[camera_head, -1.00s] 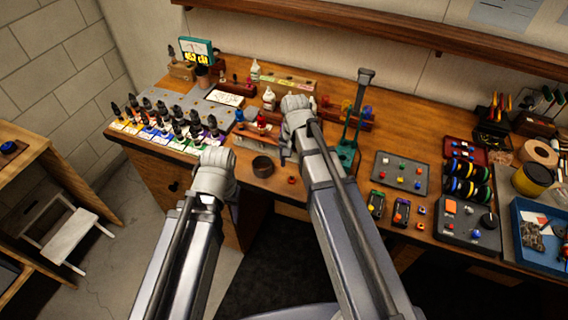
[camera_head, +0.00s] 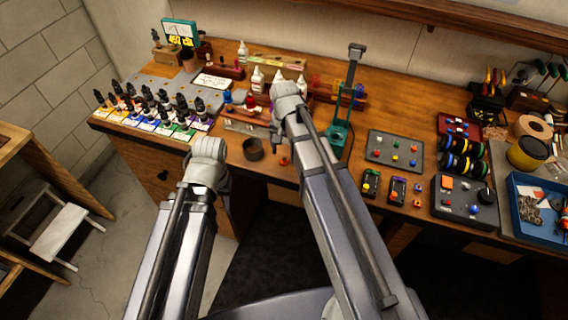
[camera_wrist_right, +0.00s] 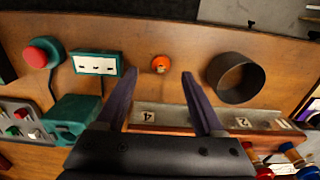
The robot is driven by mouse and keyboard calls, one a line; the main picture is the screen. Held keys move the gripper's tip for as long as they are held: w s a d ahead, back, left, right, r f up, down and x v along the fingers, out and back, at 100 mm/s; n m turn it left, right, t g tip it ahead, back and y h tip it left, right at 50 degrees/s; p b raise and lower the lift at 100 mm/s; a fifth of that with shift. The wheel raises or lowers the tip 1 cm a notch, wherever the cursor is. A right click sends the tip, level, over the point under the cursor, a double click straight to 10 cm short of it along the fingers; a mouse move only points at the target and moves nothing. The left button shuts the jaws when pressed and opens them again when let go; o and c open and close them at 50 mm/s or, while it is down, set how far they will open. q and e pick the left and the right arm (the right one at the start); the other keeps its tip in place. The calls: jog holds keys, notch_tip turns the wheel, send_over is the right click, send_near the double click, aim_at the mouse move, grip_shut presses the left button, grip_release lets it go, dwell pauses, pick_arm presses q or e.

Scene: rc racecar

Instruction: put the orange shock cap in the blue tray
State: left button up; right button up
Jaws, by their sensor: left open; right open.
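The small round orange shock cap (camera_head: 283,161) lies on the bench near its front edge, just right of a dark round cup. In the right wrist view the cap (camera_wrist_right: 160,64) shows just beyond and between my right fingertips. My right gripper (camera_wrist_right: 159,74) is open and empty, with the cap apart from both fingers. The blue tray (camera_head: 540,241) is at the far right and holds several parts.
The dark cup (camera_wrist_right: 235,78) stands close to the cap. A long numbered holder (camera_wrist_right: 170,118) lies under my right fingers. A green stand (camera_head: 340,132) and a grey button panel (camera_head: 396,151) are right of the cap. Several dark bottles (camera_head: 160,105) stand at left.

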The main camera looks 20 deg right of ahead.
aim_at(284, 160)
notch_tip(284, 160, down, 4)
jog(key=b, duration=0.3)
jog(key=shift+r, duration=0.1)
jog(key=shift+r, duration=0.1)
jog(key=shift+c, duration=0.4)
grip_shut()
